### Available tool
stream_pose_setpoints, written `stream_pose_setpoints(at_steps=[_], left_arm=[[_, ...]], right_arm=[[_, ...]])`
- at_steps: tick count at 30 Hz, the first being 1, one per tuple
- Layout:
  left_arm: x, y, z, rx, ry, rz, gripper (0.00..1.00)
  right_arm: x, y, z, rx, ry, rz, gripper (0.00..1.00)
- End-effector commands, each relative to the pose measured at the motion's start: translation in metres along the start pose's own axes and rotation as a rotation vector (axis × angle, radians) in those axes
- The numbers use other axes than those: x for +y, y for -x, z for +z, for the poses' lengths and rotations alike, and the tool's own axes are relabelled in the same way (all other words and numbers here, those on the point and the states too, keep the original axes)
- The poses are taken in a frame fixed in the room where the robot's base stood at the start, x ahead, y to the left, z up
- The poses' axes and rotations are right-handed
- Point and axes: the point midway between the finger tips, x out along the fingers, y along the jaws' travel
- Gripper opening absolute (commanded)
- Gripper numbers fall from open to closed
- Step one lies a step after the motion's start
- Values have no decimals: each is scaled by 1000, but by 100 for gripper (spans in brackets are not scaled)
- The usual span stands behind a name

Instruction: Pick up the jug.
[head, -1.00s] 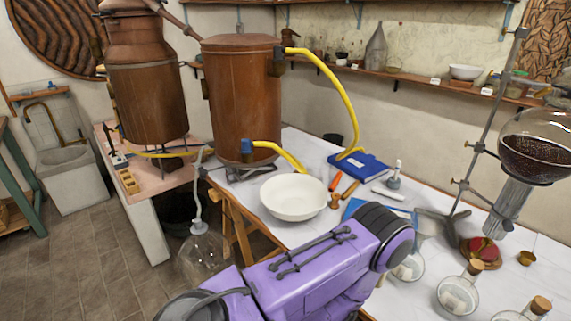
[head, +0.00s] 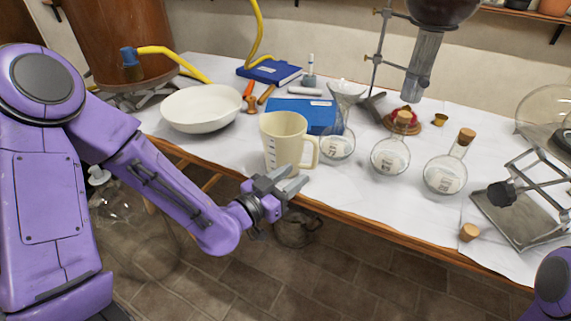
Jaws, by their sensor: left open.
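The jug (head: 283,143) is a cream-coloured measuring jug with marks on its side and a handle on its right. It stands upright near the front edge of the white-topped table (head: 365,203). My left gripper (head: 287,181) is open and empty, with grey fingers just in front of the jug's lower part. The fingers overlap the jug in the picture; I cannot tell whether they touch it. My right gripper is not in view; only a purple part of my right arm shows at the lower right corner.
A white bowl (head: 202,108) is left of the jug and a blue book (head: 303,114) lies behind it. A glass flask (head: 338,143) stands close to its right, with corked flasks (head: 390,156) (head: 445,174) beyond. A metal lab jack (head: 520,205) is at the right.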

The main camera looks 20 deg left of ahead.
Motion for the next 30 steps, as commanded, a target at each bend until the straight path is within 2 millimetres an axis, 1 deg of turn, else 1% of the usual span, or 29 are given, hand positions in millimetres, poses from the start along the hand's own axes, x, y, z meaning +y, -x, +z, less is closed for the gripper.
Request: stream_pose_setpoints(at_steps=[1,3,5,6,11,15,18,21,26,30], left_arm=[[0,-6,10,5,-3,1,40],[1,-13,10,2,0,0,40],[0,-24,1,-4,1,0,40],[0,-30,1,-6,2,0,40],[-1,-46,3,-8,5,-1,40],[-5,-72,9,-8,5,-1,40],[-4,-86,9,-8,4,0,40],[-4,-91,9,-8,5,0,40],[-4,-91,9,-8,5,-1,40],[-4,-91,9,-8,5,-1,0]], right_arm=[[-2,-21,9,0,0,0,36],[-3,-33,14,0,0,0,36],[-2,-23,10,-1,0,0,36],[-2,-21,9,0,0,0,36],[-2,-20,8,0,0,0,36],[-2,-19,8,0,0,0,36],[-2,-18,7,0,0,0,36],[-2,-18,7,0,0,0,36],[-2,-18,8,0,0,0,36],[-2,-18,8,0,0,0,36]])
